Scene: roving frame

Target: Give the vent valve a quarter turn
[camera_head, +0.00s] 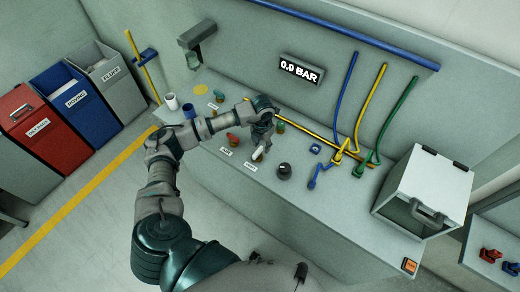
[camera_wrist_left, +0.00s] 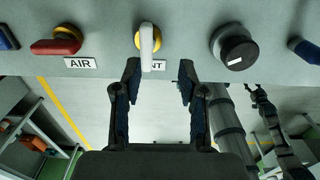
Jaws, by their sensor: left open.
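The vent valve (camera_wrist_left: 148,40) has a pale lever on a yellow base. In the left wrist view its lever points down the picture, over part of its label. In the head view the valve's pale lever (camera_head: 259,154) shows just below my left gripper (camera_head: 262,138). In the left wrist view my left gripper (camera_wrist_left: 160,78) is open, with one finger on each side of the lever's lower end. Gaps show between lever and fingers; contact cannot be seen. A dark arm with a small end shows at the right of the wrist view, probably my right one; its jaws are unclear.
The red-handled air valve (camera_wrist_left: 62,40) is left of the vent valve, and a black knob (camera_wrist_left: 234,46) is right of it. A display (camera_head: 301,69) reads 0.0 BAR. A white box (camera_head: 425,190) stands at the bench's right. Bins (camera_head: 92,105) stand at the left.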

